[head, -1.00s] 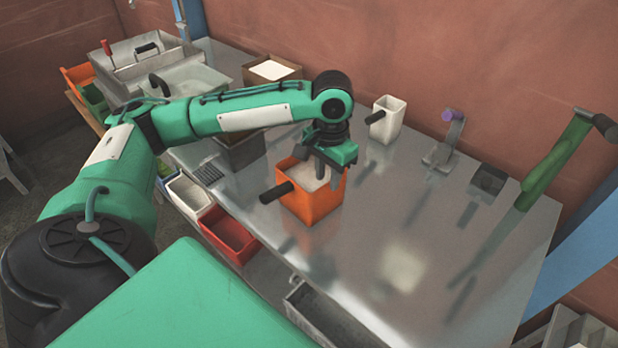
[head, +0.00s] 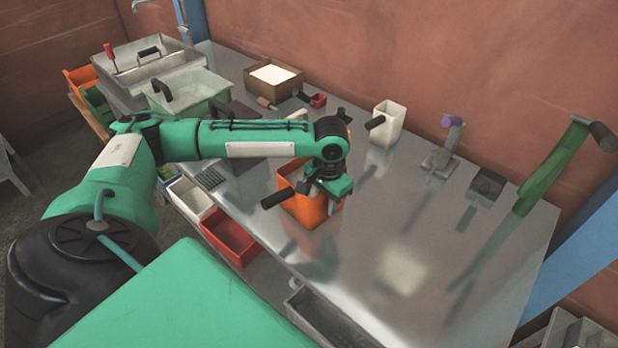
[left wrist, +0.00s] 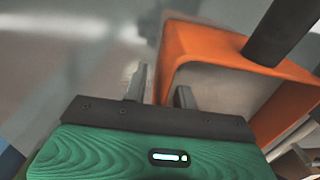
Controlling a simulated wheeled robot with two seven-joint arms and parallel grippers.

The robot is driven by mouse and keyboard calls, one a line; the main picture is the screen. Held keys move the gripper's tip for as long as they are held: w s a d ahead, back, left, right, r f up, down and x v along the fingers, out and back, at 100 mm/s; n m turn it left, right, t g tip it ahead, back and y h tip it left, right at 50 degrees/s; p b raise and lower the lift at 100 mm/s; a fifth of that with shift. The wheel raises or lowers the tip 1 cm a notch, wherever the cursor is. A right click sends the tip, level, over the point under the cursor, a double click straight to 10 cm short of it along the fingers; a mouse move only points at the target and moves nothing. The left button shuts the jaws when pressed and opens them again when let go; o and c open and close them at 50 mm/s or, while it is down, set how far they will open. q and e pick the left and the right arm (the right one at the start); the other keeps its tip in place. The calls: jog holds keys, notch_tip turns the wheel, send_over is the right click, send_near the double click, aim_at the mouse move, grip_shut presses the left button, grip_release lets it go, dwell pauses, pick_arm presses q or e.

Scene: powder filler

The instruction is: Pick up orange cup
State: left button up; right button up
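The orange cup (head: 302,208) stands upright on the metal table with its black handle (head: 277,198) pointing left. My left gripper (head: 329,203) is down at the cup's right side and hides part of its rim. In the left wrist view, the cup (left wrist: 205,45) is open toward the camera, with pale contents inside. The two fingers of my left gripper (left wrist: 162,86) stand apart on either side of one cup wall, one outside and one inside. A gap shows between the outer finger and the wall. My right gripper is not in view.
A white cup (head: 389,125) stands behind to the right. A small purple-topped stand (head: 440,150) and a green lever (head: 552,170) are further right. A red bin (head: 230,238) sits below the table's front edge. The tabletop (head: 400,250) right of the orange cup is clear.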

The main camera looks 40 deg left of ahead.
pick_arm(q)
grip_shut()
jog(key=shift+r, duration=0.1)
